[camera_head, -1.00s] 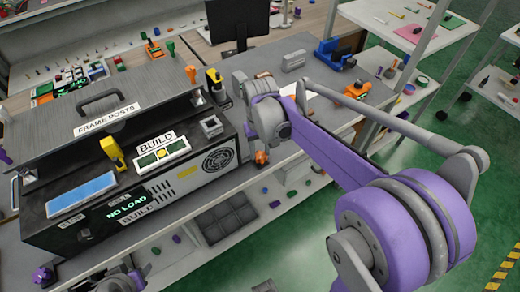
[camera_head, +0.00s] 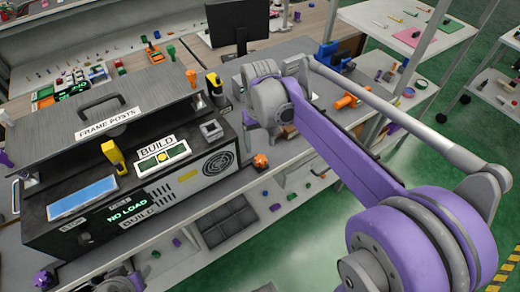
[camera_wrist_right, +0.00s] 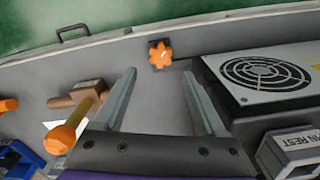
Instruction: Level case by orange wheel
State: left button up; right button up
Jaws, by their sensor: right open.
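The case (camera_head: 70,190) is a long dark box with a grey lid, a handle, BUILD labels and a NO LOAD display. The orange wheel (camera_head: 260,160) is a small lobed knob low by the case's right end. In the right wrist view the orange wheel (camera_wrist_right: 160,54) sits on a dark mount beside the case's fan-grille side (camera_wrist_right: 265,75). My right gripper (camera_wrist_right: 160,78) is open and empty, with the wheel just beyond and between its fingertips. In the head view my right wrist hides most of that gripper.
A wooden block (camera_wrist_right: 88,93) and an orange-ended tool (camera_wrist_right: 65,137) lie left of my right gripper. A monitor (camera_head: 237,20) stands behind the case. A yellow handle (camera_head: 113,155) sticks up from the case front. A purple knob (camera_head: 43,280) is at lower left.

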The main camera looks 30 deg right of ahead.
aim_at(260, 157)
notch_tip(260, 157, up, 5)
dwell(0.7)
jog(key=s+a+f+n+t, duration=0.1)
jog(key=s+a+f+t, duration=0.1)
jog(key=s+f, duration=0.3)
jog(key=s+a+f+n+t+p, duration=0.1)
jog(key=s+a+f+t, duration=0.2)
jog(key=s, duration=0.7)
notch_tip(260, 157, down, 2)
jog(key=shift+s+a, duration=0.3)
jog(key=shift+a, duration=0.55)
